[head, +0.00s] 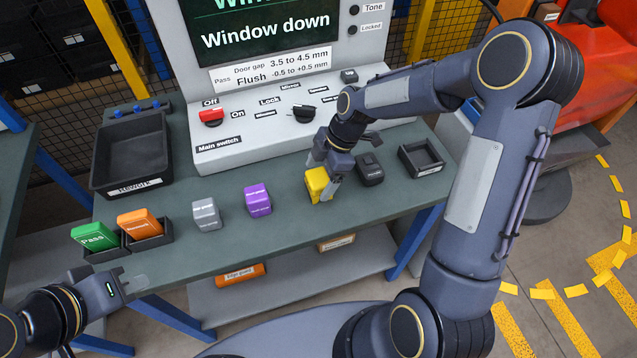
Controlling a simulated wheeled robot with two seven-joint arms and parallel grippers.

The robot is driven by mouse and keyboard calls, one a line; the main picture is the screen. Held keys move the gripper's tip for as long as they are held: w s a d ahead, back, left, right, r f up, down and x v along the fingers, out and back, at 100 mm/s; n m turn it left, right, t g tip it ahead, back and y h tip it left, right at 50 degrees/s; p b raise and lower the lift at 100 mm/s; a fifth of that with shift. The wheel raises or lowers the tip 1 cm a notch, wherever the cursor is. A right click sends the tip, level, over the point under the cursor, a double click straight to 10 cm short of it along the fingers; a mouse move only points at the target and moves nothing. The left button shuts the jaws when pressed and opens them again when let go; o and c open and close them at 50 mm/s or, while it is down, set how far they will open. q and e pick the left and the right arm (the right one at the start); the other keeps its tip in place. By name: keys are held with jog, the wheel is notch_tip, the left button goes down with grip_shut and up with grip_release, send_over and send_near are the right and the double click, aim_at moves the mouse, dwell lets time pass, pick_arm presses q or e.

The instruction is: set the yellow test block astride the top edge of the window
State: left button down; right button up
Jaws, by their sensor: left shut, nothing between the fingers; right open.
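The yellow test block (316,184) stands on the green bench top, right of the purple block. My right gripper (322,186) is over it, with its open fingers reaching down on either side of the block. I cannot tell whether the fingers touch it. My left gripper (132,284) is shut and empty, low at the left in front of the bench edge. The window is not recognisable in this view. The screen (270,30) on the console reads "Window down".
A purple block (258,200) and a grey block (206,214) stand left of the yellow one. A dark device (369,169) and a small black tray (421,157) are to its right. Green (93,236) and orange (140,223) blocks sit in holders. A large black bin (132,153) is behind.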

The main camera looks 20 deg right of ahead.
jog(key=shift+a+f, duration=0.25)
jog(key=shift+f, duration=0.25)
jog(key=c, duration=1.2)
jog(key=shift+c, duration=0.7)
jog(key=shift+r, duration=0.15)
